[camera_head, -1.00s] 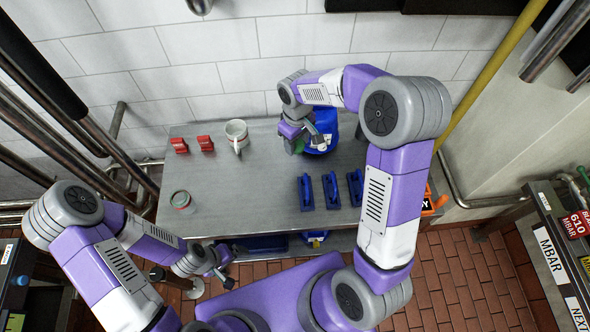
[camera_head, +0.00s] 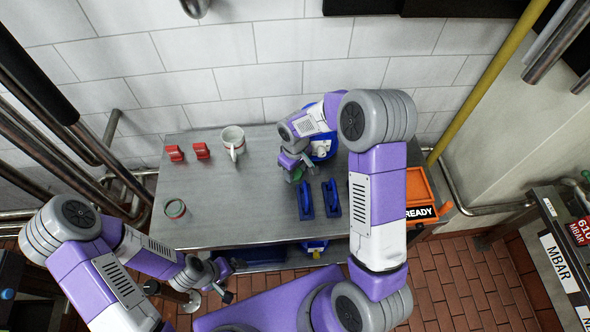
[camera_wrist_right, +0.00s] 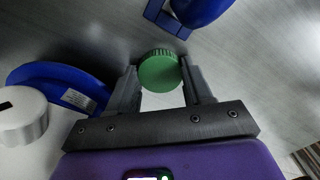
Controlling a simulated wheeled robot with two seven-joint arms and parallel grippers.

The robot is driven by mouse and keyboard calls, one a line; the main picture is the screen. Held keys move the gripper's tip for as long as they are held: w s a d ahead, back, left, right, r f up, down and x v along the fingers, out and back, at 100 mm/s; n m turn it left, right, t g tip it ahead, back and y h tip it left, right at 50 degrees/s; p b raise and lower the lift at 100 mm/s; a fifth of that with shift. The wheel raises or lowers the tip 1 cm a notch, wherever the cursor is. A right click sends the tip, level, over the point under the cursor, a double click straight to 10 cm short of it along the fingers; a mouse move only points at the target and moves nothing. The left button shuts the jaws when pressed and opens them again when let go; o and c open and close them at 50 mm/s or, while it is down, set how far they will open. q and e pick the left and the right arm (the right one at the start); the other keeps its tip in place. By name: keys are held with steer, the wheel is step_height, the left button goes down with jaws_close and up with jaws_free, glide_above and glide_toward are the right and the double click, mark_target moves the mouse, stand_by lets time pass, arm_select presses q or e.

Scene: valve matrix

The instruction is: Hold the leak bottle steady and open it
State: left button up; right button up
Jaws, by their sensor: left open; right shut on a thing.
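My right gripper (camera_wrist_right: 160,85) is shut on a small round item with a ribbed green cap (camera_wrist_right: 159,70); I take it for the leak bottle. Any body below the cap is hidden. In the head view the green cap (camera_head: 297,174) shows small at the right gripper (camera_head: 292,172), over the back half of the steel table. Whether it touches the table I cannot tell. My left gripper (camera_head: 222,284) is open and empty, low in front of the table's front edge, well apart from the bottle.
A blue container (camera_head: 324,148) with a white cap (camera_wrist_right: 20,115) stands just behind the right gripper. An orange bin (camera_head: 419,186) is right. The table's middle is clear.

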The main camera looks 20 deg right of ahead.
mark_target(295, 173)
steer(key=o, duration=0.7)
steer(key=shift+f, duration=0.15)
steer(key=o, duration=0.5)
steer(key=shift+c, duration=0.2)
steer(key=shift+r, duration=0.2)
steer(key=shift+r, duration=0.3)
step_height(295, 173, up, 12)
steer(key=p, duration=0.1)
steer(key=shift+f+p, duration=0.25)
steer(key=shift+p, duration=0.1)
steer(key=shift+r, duration=0.1)
